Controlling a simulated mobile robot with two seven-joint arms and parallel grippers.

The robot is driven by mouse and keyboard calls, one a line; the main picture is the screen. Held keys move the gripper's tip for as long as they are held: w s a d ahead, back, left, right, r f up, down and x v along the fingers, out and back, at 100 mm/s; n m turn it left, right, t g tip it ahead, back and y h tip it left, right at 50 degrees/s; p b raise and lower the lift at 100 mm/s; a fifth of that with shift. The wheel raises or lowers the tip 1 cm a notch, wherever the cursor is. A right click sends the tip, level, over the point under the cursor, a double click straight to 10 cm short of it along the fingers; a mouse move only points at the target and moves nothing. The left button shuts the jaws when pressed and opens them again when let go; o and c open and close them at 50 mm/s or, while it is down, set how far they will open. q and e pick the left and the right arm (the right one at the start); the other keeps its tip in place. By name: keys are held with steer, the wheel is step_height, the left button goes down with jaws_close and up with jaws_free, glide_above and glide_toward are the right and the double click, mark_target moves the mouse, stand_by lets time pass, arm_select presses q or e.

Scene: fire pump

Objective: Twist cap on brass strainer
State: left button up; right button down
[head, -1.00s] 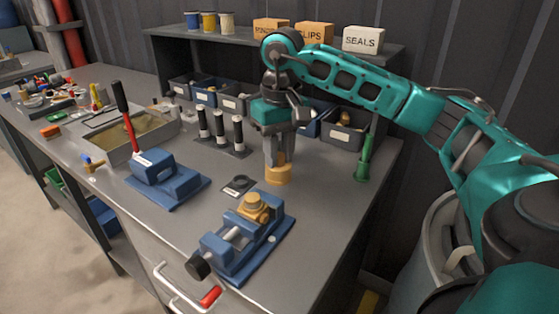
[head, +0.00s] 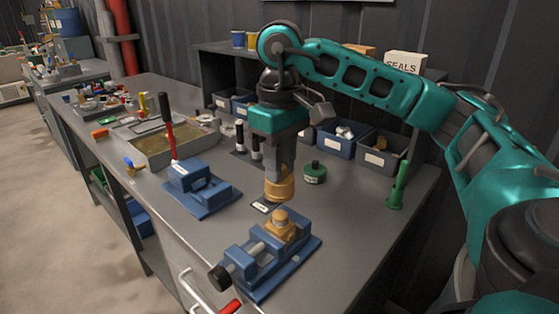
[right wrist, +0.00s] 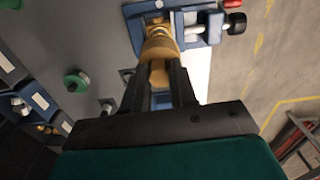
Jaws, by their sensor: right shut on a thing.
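The brass cap (head: 280,189) is gripped at the tips of my right gripper (head: 280,172), which points down. The brass strainer (head: 281,226) is clamped in a blue vise (head: 262,262) just below the cap in the head view. The cap looks held above the strainer and slightly behind it; whether they touch is hard to tell. In the right wrist view, the fingers (right wrist: 160,85) are closed around the brass cap (right wrist: 162,46), which partly covers the strainer beyond it. My left gripper is not in view.
A small dark pad (head: 263,207) lies behind the vise. A green round piece (head: 315,173) stands right of my gripper. A blue fixture with a red lever (head: 194,186) stands left. Bins (head: 377,155) line the back, and a green tool (head: 397,186) stands at right.

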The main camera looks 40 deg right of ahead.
steer(key=shift+f+b, duration=2.15)
steer(key=shift+f, duration=0.9)
steer(key=shift+b, duration=0.3)
steer(key=shift+f+b, duration=0.65)
steer(key=m, duration=0.5)
stand_by(0.3)
